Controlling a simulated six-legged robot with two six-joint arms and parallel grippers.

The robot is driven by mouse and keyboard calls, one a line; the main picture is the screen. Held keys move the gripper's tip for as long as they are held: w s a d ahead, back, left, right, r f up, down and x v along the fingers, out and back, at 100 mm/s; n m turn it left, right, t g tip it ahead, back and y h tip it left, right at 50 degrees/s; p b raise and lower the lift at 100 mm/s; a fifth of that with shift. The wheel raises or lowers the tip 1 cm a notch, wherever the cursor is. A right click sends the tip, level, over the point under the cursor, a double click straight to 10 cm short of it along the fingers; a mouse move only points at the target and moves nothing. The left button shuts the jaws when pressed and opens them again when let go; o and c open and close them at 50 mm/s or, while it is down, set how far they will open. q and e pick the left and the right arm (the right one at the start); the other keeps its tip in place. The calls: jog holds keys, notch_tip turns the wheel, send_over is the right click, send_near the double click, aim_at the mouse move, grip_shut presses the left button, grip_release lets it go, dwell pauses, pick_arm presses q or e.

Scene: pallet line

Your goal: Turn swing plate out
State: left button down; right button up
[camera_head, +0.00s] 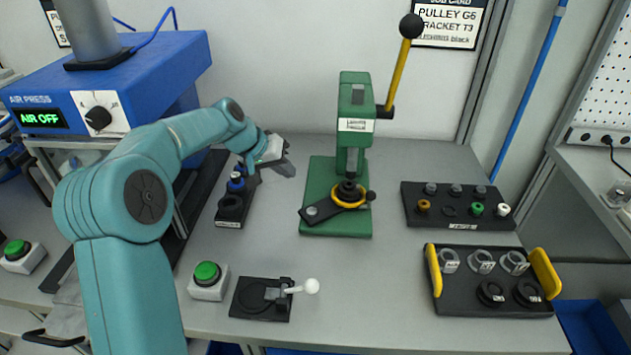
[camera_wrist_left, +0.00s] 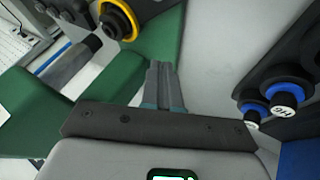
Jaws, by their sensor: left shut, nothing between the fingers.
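The black swing plate (camera_head: 325,208) lies across the green press base (camera_head: 335,226), under the ram of the green arbor press (camera_head: 355,110). A round pivot shows at its left end and a small dark knob at its right. A yellow ring (camera_head: 349,195) sits on the plate below the ram; the ring also shows at the top of the left wrist view (camera_wrist_left: 118,18). My left gripper (camera_head: 284,166) is to the left of the press, apart from the plate. Its fingers (camera_wrist_left: 166,88) are together and empty. My right gripper is in neither view.
A black rack with blue-collared tools (camera_head: 235,190) stands close to the left gripper. The press lever (camera_head: 398,70) slants up right. A parts rack (camera_head: 455,205) and a yellow-handled tray (camera_head: 490,285) stand right. A green button (camera_head: 207,275) and white-knobbed fixture (camera_head: 265,298) are in front.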

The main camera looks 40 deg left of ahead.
aim_at(337, 198)
pick_arm(q)
jog(key=x, duration=0.9)
jog(key=shift+w+d+f+p, duration=0.1)
jog(key=shift+w+f+p, duration=0.1)
jog(key=shift+p, duration=0.2)
jog(key=d, duration=0.1)
jog(key=w+d+p, duration=0.1)
jog(key=shift+w+d, duration=0.3)
jog(key=shift+d, duration=0.1)
jog(key=shift+w+d, duration=0.2)
jog(key=shift+d, duration=0.05)
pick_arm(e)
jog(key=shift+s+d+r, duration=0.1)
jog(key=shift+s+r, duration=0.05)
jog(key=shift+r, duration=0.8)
pick_arm(q)
jog(key=shift+a+f, duration=0.1)
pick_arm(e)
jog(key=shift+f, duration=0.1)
